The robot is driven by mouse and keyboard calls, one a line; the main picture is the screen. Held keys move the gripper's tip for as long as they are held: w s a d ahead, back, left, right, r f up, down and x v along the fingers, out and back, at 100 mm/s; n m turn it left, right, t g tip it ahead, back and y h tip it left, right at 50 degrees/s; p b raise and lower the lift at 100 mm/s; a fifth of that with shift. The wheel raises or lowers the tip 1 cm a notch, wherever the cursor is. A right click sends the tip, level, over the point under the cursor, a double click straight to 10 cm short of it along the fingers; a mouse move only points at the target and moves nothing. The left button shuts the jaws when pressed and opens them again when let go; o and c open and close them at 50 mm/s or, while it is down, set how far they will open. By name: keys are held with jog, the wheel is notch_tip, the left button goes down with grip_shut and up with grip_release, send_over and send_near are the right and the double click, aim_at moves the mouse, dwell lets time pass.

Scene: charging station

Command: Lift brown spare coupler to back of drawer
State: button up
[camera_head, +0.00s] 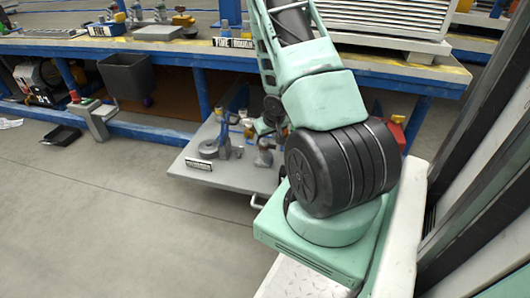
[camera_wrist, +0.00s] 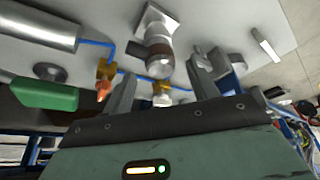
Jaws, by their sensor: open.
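In the wrist view a cylindrical fitting with brown and pale bands (camera_wrist: 158,48) stands near a white square plate; it looks like the brown spare coupler. My gripper (camera_wrist: 164,82) is open, with one finger to each side below this fitting in the picture. A small pale-topped piece (camera_wrist: 161,93) shows between the fingers, and I cannot tell if they touch anything. In the head view the pulled-out grey drawer (camera_head: 228,176) sits under the workbench with several fittings in it. My arm covers its right part and most of the gripper, and I cannot pick out the coupler there.
Brass fittings (camera_wrist: 105,70) on a blue line lie left of the fingers. A green block (camera_wrist: 45,95) and a silver cylinder (camera_wrist: 36,25) lie farther left. The workbench (camera_head: 180,47) overhangs the drawer's back.

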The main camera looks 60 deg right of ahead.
aim_at(264, 141)
jog(key=b+x, duration=0.1)
jog(key=x, duration=0.2)
jog(key=shift+f+b, duration=0.2)
jog(key=shift+b, duration=0.15)
jog(key=shift+r, duration=0.1)
jog(key=c, duration=1.2)
